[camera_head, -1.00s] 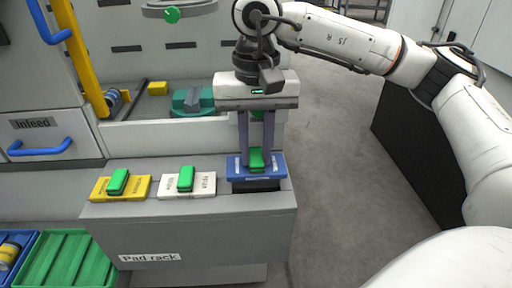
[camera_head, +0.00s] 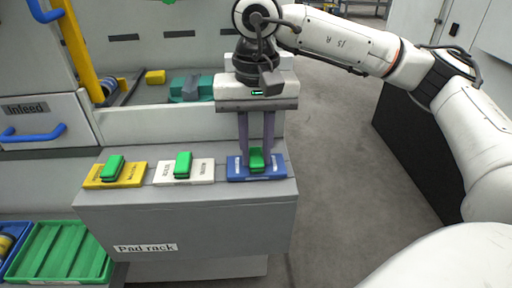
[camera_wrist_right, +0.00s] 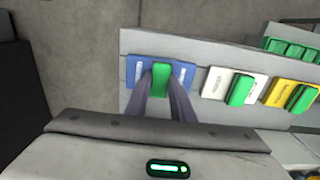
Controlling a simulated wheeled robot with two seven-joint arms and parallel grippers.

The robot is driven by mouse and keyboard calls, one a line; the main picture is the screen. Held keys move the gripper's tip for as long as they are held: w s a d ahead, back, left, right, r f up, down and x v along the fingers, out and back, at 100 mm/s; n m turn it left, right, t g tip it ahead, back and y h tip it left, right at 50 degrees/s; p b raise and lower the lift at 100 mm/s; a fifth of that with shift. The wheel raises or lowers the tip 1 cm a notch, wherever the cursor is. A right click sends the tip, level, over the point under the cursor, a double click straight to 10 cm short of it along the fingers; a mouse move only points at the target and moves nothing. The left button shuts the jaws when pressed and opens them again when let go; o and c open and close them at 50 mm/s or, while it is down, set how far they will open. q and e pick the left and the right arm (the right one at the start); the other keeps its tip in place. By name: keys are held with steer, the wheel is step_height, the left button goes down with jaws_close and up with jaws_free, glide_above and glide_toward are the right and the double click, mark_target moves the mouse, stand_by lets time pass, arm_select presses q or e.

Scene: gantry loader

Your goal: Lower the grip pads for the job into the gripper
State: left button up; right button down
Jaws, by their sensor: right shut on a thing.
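A blue grip pad plate (camera_head: 237,174) with a green handle (camera_head: 257,158) sits at the right end of the pad rack (camera_head: 190,218), level with its neighbours and apparently resting on the top. My right gripper (camera_head: 257,150) points straight down, with its two fingers shut on the green handle. The right wrist view also shows the blue plate (camera_wrist_right: 185,72) with the fingers at its handle. A white pad plate (camera_head: 203,172) and a yellow one (camera_head: 130,175), each with a green handle, lie to the left on the rack. My left gripper is out of view.
A green tray (camera_head: 60,252) stands at the lower left beside a blue bin. Behind the rack is the machine, with a drawer marked Infeed (camera_head: 45,125), a yellow post (camera_head: 82,50) and a teal block (camera_head: 188,87). Clear floor lies to the right.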

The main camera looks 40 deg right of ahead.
steer(key=c, duration=1.5)
jaws_free()
steer(key=shift+o, duration=0.2)
step_height(320, 180, up, 10)
steer(key=p, duration=0.2)
steer(key=shift+r, duration=0.2)
